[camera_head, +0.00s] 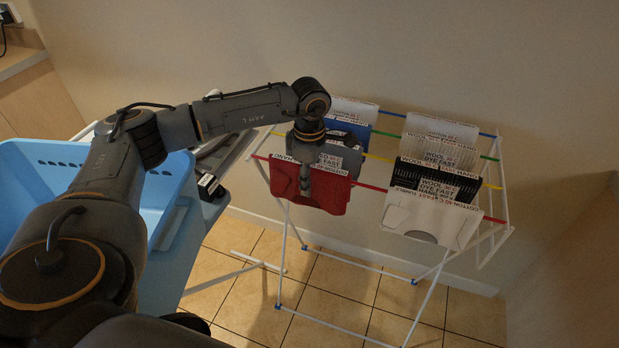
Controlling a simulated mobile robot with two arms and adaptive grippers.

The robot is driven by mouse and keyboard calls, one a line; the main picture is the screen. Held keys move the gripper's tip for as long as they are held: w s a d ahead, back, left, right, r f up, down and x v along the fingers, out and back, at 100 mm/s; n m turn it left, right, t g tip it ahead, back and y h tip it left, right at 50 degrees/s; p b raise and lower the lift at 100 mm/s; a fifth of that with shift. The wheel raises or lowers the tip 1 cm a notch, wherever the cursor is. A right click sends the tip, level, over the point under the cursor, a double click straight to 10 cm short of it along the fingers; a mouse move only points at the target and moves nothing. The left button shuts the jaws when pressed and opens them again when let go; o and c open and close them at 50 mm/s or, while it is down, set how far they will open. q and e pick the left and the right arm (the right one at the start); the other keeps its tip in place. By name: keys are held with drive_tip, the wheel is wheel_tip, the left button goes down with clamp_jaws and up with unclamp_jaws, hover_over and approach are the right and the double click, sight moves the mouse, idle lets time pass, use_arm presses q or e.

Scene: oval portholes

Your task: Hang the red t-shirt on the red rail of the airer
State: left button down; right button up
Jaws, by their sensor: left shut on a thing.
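The red t-shirt (328,192) is at the left part of the airer's front red rail (369,187). It looks draped over that rail, with its red front hanging below and a printed white strip along its top. My left gripper (305,188) reaches down from above in front of the t-shirt and is shut on it. The gripper and wrist hide the middle of the t-shirt and the rail there. The airer (282,262) has white legs and blue, green, yellow and red rails. My right gripper is out of view.
Other garments hang on the airer: a white one (432,216) on the red rail at right, a black one (437,182) behind it, and a blue one (349,130) farther back. A light-blue basket (168,225) stands at left. The wall is close behind.

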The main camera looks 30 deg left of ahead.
use_arm(q)
drive_tip(key=c, duration=0.8)
unclamp_jaws()
wheel_tip(320, 180, up, 12)
